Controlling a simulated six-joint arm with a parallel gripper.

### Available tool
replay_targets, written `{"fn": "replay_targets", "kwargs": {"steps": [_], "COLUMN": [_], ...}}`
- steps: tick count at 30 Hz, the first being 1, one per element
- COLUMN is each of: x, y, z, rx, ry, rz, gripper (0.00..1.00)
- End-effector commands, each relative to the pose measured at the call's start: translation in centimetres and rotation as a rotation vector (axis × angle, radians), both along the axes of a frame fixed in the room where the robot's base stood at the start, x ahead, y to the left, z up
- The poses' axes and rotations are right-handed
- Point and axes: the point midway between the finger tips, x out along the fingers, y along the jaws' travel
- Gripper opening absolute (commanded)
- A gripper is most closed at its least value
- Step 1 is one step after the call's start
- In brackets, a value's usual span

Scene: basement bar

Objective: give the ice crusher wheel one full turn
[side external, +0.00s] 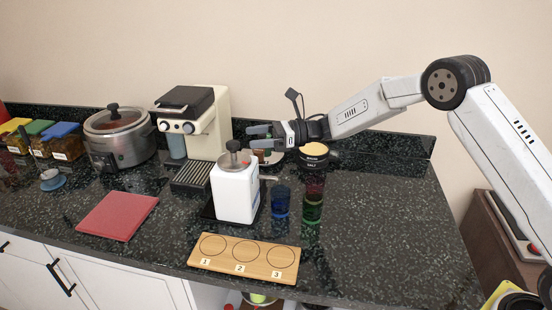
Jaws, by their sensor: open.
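A white box-shaped unit (236,192) with a grey domed top and knob stands upright on a black base in the middle of the counter. A short grey bar shows at its right side. I cannot tell whether this unit is the ice crusher, and no wheel can be made out clearly. My gripper (250,137) is open, its two dark fingers pointing left, above and behind the white unit's top right. It appears empty. A small pale object (268,156) just below the fingers is partly hidden by them and too small to identify.
A cream coffee machine (208,132) and a steel cooker (118,140) stand left. Blue (281,203) and green (312,208) glasses and a dark tan-topped container (314,152) are right of the unit. A numbered wooden board (245,257) and red mat (117,216) lie in front. Right counter is clear.

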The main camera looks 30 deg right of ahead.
Motion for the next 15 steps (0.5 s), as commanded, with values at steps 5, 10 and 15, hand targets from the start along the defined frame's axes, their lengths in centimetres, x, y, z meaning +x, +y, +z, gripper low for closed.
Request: {"fn": "replay_targets", "kwargs": {"steps": [5, 10, 15], "x": [0.0, 0.1, 0.4], "y": [0.0, 0.2, 1.1], "z": [-0.9, -0.8, -0.8], "rx": [0.000, 0.000, 0.001], "ry": [-0.002, -0.002, -0.003], "rz": [0.000, 0.001, 0.003], "gripper": [0.84, 0.84, 0.84]}}
